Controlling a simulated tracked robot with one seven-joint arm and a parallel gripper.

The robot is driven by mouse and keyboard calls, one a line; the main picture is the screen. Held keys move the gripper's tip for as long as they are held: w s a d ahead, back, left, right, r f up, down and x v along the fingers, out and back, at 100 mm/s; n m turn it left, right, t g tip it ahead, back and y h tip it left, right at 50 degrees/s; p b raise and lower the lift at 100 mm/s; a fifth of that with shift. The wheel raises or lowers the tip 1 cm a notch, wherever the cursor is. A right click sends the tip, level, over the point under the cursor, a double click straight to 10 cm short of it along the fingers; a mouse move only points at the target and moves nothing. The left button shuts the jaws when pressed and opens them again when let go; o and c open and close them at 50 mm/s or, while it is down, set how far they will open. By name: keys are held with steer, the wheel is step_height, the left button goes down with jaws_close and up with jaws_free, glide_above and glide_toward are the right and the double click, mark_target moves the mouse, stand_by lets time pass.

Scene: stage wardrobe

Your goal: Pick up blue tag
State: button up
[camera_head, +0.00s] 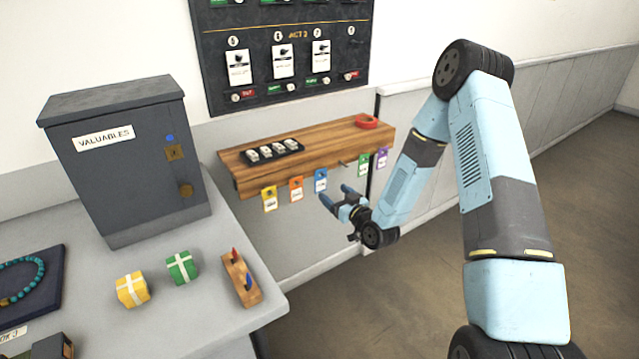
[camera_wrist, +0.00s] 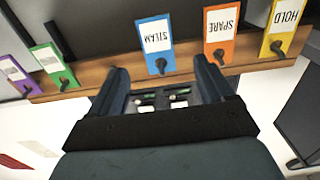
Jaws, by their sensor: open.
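The blue tag (camera_head: 320,180) hangs from a peg on the front edge of the wooden shelf, between an orange tag and an empty peg. In the wrist view the blue tag (camera_wrist: 154,40) appears upside down, with a white label reading STEAM and its dark peg below. My gripper (camera_head: 334,193) is open and empty in front of the shelf, just below and right of the blue tag. In the wrist view, my gripper's fingers (camera_wrist: 161,72) stand on either side of the tag's peg, apart from the tag. Contact is not visible.
The orange tag (camera_head: 296,188) and yellow tag (camera_head: 269,198) hang left; the green tag (camera_head: 364,165) and purple tag (camera_head: 381,158) hang right. The wooden shelf (camera_head: 330,143) carries a black tray and red ring. A grey valuables cabinet (camera_head: 125,165) stands left on the counter.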

mark_target(321, 179)
steer(key=shift+r+x, duration=0.2)
steer(key=shift+x, duration=1.75)
steer(key=shift+r+x, duration=0.2)
steer(key=shift+x, duration=1.75)
steer(key=shift+d, duration=0.1)
steer(key=shift+c, duration=0.4)
steer(key=c, duration=1)
